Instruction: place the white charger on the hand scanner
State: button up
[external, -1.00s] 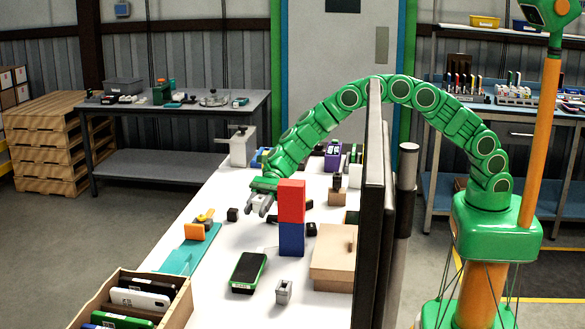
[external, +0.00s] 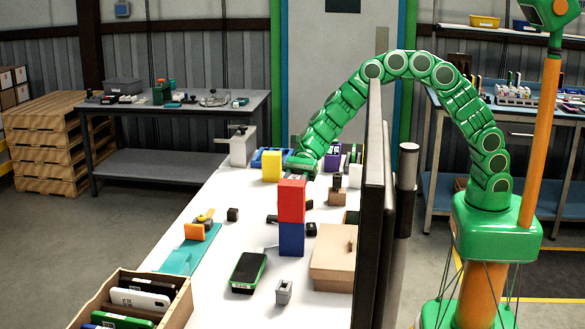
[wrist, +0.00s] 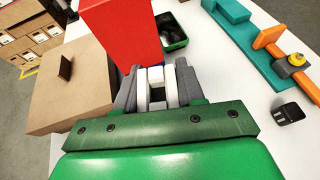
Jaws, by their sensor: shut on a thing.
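My gripper (wrist: 156,84) is shut on a small white thing, the white charger (wrist: 156,74), mostly hidden between the fingers. In the external view my gripper (external: 300,168) is over the far part of the table, behind the red block, and its fingertips are hard to make out. The hand scanner, a dark slab with a green rim (external: 249,272), lies flat on the near part of the table. It also shows past my fingers in the wrist view (wrist: 176,42), apart from the gripper.
A red block (external: 291,200) stands on a blue block (external: 291,239), between gripper and scanner. A cardboard box (external: 332,262) is at right, a small grey charger-like cube (external: 283,292) near the scanner. A black cube (external: 232,214) and a teal plate (external: 178,258) are left.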

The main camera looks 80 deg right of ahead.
jog(key=s+d+r+m+t, duration=0.1)
jog(key=s+d, duration=0.3)
jog(key=d, duration=0.3)
jog(key=s+d+r, duration=0.2)
jog(key=s+d, duration=0.1)
jog(key=d, duration=0.4)
jog(key=s+d+r+m+t, duration=0.1)
jog(key=s+d, duration=0.3)
jog(key=d, duration=0.3)
jog(key=shift+h, duration=0.3)
jog(key=w+f, duration=0.3)
jog(key=w, duration=0.1)
jog(key=w+a+f, duration=0.1)
jog(key=w+f, duration=0.2)
jog(key=w, duration=0.1)
jog(key=w+a+f, duration=0.1)
jog(key=w+f, duration=0.1)
jog(key=w, duration=0.3)
jog(key=shift+f, duration=0.4)
jog(key=shift+w+f, duration=0.55)
jog(key=shift+f, duration=1.65)
jog(key=shift+f, duration=0.15)
jog(key=o, duration=1.1)
jog(key=shift+c, duration=0.2)
